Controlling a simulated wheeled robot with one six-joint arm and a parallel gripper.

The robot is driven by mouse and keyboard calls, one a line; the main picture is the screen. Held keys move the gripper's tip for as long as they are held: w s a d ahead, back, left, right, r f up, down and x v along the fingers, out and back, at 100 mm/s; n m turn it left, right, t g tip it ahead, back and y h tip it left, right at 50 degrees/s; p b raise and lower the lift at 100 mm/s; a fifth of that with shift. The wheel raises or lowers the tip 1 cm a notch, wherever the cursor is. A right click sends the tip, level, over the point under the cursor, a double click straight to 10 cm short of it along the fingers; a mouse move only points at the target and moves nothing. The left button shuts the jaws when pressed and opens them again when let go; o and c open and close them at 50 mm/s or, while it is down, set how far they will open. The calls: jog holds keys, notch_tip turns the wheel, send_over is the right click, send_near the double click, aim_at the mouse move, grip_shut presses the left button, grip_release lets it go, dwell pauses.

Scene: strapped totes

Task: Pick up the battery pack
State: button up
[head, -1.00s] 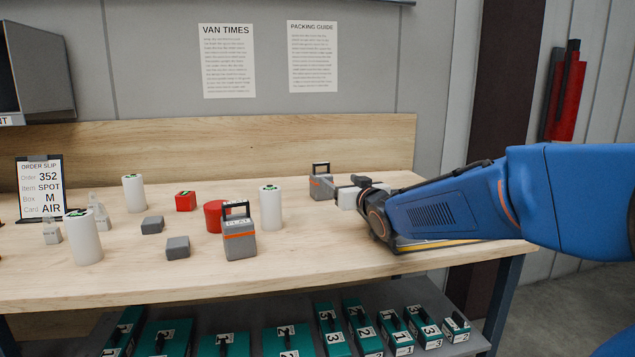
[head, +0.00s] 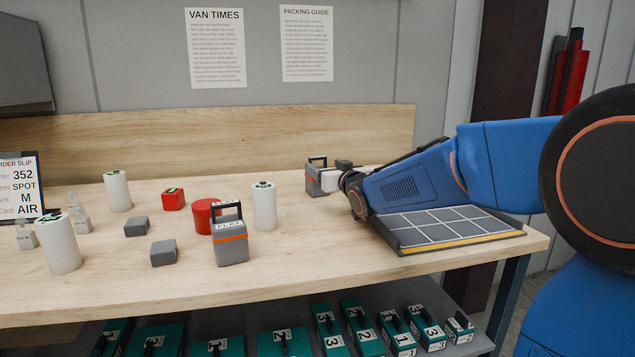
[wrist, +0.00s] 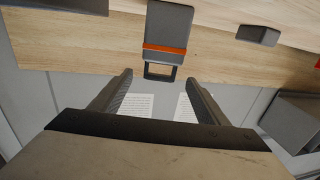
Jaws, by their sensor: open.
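A grey battery pack (head: 315,180) with an orange stripe and black handle stands at the back right of the bench. My gripper (head: 333,180) is right beside it in the head view, partly overlapping it. In the wrist view, which looks upside down, my open gripper (wrist: 160,78) points at a battery pack (wrist: 167,28), its handle roughly in line with the gap between the fingertips. Contact cannot be told. A second, similar pack (head: 231,248), with a tag reading FLAT, stands upright at the front middle of the bench, away from my gripper.
A dark gridded panel (head: 440,225) with a yellow edge lies under my arm. White cylinders (head: 264,207), a red cylinder (head: 203,216), a red box (head: 173,200) and grey blocks (head: 163,253) stand left. Teal cases (head: 285,343) fill the shelf below. The bench's front middle right is bare.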

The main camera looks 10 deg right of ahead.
jog(key=shift+w+a, duration=0.15)
jog(key=shift+w, duration=0.9)
jog(key=shift+w+a, duration=0.2)
jog(key=shift+w, duration=0.9)
jog(key=shift+w+a, duration=0.15)
jog(key=shift+w, duration=0.9)
grip_shut()
